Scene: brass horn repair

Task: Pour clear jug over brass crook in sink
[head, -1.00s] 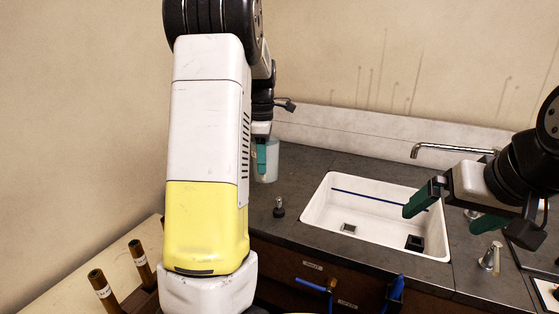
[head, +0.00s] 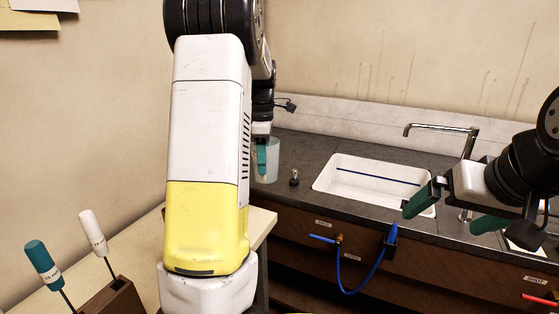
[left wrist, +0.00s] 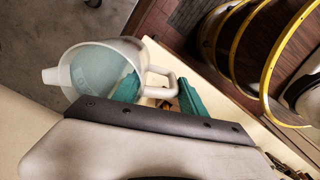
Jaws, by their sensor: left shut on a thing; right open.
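The clear jug (head: 272,162) shows partly behind the teal fingers of my left gripper (head: 261,160) in the head view. In the left wrist view the jug (left wrist: 98,68) is translucent, with a spout to the left and its handle between the fingers of my left gripper (left wrist: 158,93), which is shut on it. The inside looks pale green. The white sink (head: 372,193) lies to the right of the jug in the head view. My right gripper (head: 453,212) is open and empty in front of the sink's right end, hiding part of it. I see no brass crook.
A chrome faucet (head: 440,128) arches behind the sink. A small knobbed post (head: 294,178) stands on the dark counter left of it. A blue hose (head: 362,282) hangs at the cabinet front.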

